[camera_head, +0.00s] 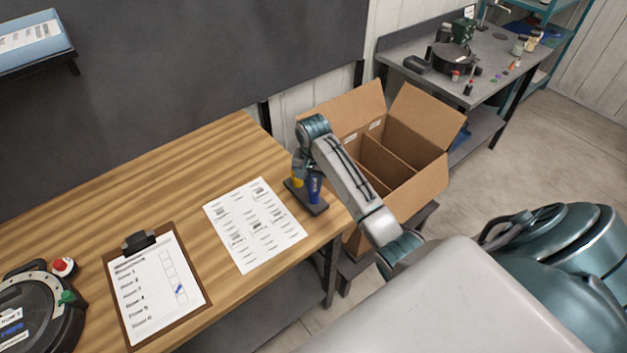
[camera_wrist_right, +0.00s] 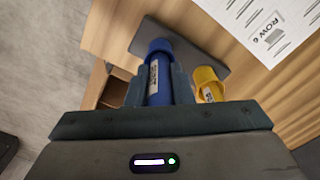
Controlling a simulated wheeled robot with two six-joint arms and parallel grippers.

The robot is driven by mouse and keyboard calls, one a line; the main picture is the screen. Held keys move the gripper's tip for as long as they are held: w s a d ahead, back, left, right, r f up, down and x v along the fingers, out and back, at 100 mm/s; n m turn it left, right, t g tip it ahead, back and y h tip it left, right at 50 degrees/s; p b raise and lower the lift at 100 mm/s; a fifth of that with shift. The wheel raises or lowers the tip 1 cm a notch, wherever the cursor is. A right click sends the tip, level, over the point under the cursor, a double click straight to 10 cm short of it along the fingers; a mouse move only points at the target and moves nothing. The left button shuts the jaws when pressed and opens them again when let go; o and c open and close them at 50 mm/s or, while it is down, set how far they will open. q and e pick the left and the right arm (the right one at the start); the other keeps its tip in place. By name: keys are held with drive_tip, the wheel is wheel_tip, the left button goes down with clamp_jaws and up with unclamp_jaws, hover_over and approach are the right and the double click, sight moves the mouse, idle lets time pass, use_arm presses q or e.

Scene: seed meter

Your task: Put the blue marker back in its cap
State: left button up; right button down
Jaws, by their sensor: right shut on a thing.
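The blue marker (camera_wrist_right: 159,82), with a pale label along its barrel, is between the two fingers of my right gripper (camera_wrist_right: 159,88), which is shut on it. Its far end meets a wider blue cap (camera_wrist_right: 160,47) over the dark holder plate (camera_wrist_right: 205,46). I cannot tell how deep the marker sits in the cap. In the head view my right gripper (camera_head: 308,176) is over the holder (camera_head: 319,208) at the table's right end, largely hidden by my arm. Blue shows there below the fingers (camera_head: 314,187). My left gripper is not in view.
A yellow cap or marker (camera_wrist_right: 209,84) stands close beside my right gripper's finger. A printed sheet (camera_head: 255,224) and a clipboard (camera_head: 157,285) lie on the wooden table (camera_head: 110,205). An open cardboard box (camera_head: 420,190) stands just beyond the table's right edge.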

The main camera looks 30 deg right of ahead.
drive_tip(key=shift+f, duration=0.55)
idle(0.4)
drive_tip(key=c, duration=1.2)
unclamp_jaws()
